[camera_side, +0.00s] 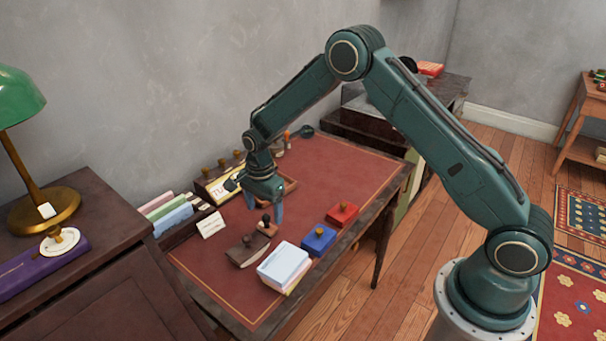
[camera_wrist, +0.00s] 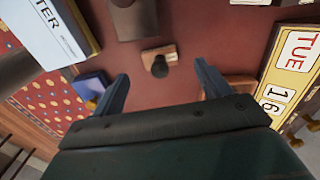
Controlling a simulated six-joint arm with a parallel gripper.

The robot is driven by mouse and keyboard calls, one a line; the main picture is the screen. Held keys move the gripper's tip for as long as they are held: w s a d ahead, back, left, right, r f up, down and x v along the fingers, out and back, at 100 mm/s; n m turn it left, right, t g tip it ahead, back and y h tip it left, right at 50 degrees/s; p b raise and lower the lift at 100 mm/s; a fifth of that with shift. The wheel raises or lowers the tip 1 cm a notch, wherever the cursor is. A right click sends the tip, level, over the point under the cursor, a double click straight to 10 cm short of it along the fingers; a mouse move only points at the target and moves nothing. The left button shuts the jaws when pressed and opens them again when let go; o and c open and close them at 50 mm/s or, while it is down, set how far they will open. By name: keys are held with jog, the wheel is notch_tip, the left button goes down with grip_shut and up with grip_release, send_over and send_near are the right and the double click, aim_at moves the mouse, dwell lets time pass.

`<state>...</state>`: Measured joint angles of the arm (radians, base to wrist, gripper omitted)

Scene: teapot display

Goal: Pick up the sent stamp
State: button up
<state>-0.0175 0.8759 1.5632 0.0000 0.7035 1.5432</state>
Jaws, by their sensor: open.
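A small stamp with a wooden block and a dark knob (camera_side: 267,226) stands on the red desk top, next to a dark brown box (camera_side: 247,250). It also shows in the wrist view (camera_wrist: 160,62), with a pale label on its block that I cannot read. I cannot confirm that it is the sent stamp. My gripper (camera_side: 264,207) points down above the desk near this stamp. Its fingers are open and empty. In the wrist view the stamp shows between and beyond the fingertips (camera_wrist: 162,74), apart from both.
Blue (camera_side: 318,240) and red (camera_side: 342,214) boxes with knobs and a paper stack (camera_side: 284,264) stand at the desk's near side. A white card (camera_side: 210,225), letter rack (camera_side: 172,216) and day calendar (camera_wrist: 292,74) stand along the wall side. The desk's far middle is clear.

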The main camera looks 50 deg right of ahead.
aim_at(266, 224)
jog(key=shift+f, duration=0.35)
jog(key=shift+f, duration=2.6)
jog(key=c, duration=1.1)
jog(key=shift+r, duration=0.15)
notch_tip(266, 224, up, 20)
jog(key=shift+f, duration=0.1)
